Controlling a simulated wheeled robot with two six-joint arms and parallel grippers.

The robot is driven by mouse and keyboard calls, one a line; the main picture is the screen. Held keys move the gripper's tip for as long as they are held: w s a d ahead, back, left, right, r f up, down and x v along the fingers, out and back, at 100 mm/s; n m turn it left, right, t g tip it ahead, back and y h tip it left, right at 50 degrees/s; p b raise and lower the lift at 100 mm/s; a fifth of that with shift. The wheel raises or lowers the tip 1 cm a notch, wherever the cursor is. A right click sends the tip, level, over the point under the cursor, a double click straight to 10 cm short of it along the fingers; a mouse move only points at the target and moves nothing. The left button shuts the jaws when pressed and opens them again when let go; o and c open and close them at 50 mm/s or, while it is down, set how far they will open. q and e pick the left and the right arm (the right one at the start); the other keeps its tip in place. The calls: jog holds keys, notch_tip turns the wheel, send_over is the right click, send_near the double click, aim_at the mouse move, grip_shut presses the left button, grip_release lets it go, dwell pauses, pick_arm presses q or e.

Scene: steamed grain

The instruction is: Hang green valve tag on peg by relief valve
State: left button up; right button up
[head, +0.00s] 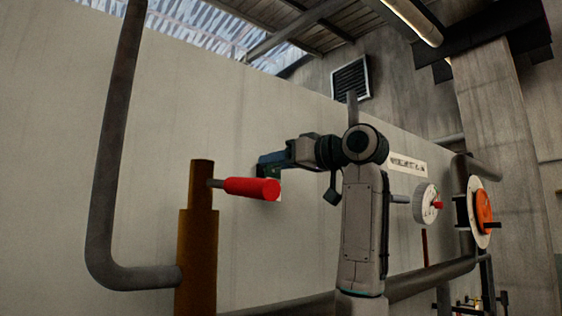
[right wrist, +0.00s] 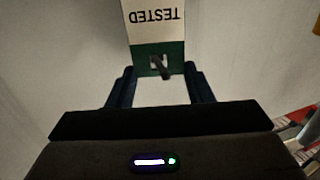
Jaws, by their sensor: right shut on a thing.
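The green-and-white valve tag (right wrist: 155,28), marked TESTED, is upside down in the right wrist view. My right gripper (right wrist: 159,68) is shut on its green end, a finger at each side edge. A short dark peg (right wrist: 162,66) shows at the hole in the green end and seems to pass into it; how deep I cannot tell. In the head view my right gripper (head: 264,165) is at the wall, just behind and above the red handle (head: 252,188) of the brown upright valve body (head: 197,240). A small pale bit of the tag shows beside that handle. My left gripper is not in view.
A grey bent pipe (head: 107,160) stands at the left and joins the brown body. A round white gauge (head: 426,204) and an orange disc (head: 484,212) are at the right, with a horizontal pipe (head: 432,279) below. The wall above my gripper is bare.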

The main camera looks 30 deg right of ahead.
dwell(0.4)
jog(key=o, duration=1.1)
jog(key=shift+c, duration=0.2)
jog(key=b+v, duration=0.5)
jog(key=v, duration=0.6)
jog(key=shift+b, duration=0.4)
